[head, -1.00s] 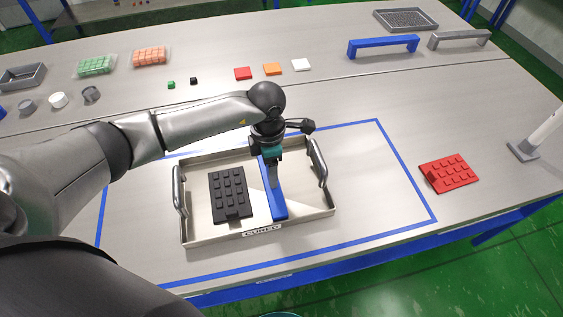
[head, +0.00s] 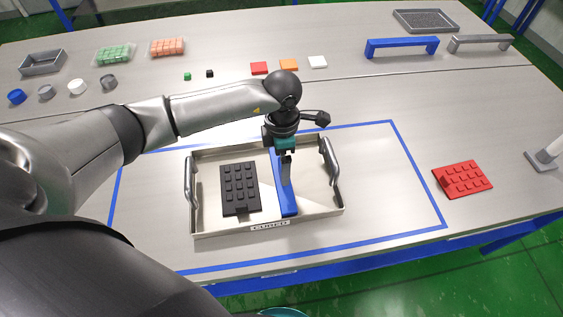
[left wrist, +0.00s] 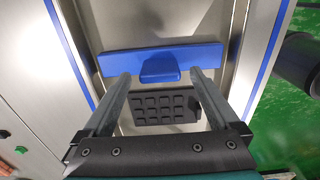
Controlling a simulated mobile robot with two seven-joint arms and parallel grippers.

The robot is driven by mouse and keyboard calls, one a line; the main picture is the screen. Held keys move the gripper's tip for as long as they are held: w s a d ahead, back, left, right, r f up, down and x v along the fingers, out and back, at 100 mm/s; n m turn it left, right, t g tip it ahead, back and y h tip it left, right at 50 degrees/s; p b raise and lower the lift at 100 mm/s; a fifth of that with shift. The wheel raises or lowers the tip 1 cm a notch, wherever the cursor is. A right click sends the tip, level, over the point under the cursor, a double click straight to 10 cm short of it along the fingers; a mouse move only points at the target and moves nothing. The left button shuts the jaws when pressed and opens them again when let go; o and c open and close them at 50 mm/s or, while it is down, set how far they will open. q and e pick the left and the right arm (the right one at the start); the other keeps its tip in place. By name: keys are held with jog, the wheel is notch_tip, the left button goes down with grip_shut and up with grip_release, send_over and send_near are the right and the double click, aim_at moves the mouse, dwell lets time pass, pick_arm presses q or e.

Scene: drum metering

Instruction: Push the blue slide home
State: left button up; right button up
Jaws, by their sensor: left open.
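The blue slide (head: 288,207) is a long bar lying in the metal tray (head: 213,228), to the right of the black studded block (head: 240,188). In the left wrist view the slide (left wrist: 117,62) spans across, with a raised blue tab (left wrist: 160,70) at its middle. My left gripper (head: 286,184) points down over the slide. In the left wrist view my left gripper (left wrist: 161,73) is open, with one finger on each side of the tab. I cannot tell whether the fingers touch it. The gripper hides part of the slide in the head view. My right gripper is not in view.
The tray has upright side handles and stands inside a blue outline (head: 414,165) on the table. A red studded block (head: 462,179) lies to the right. Small coloured blocks and a blue bridge (head: 402,46) stand farther back.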

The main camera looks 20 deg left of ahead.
pick_arm(q)
notch_tip(320, 180, up, 14)
jog(key=shift+p, duration=0.3)
jog(key=shift+f, duration=0.1)
dwell(0.3)
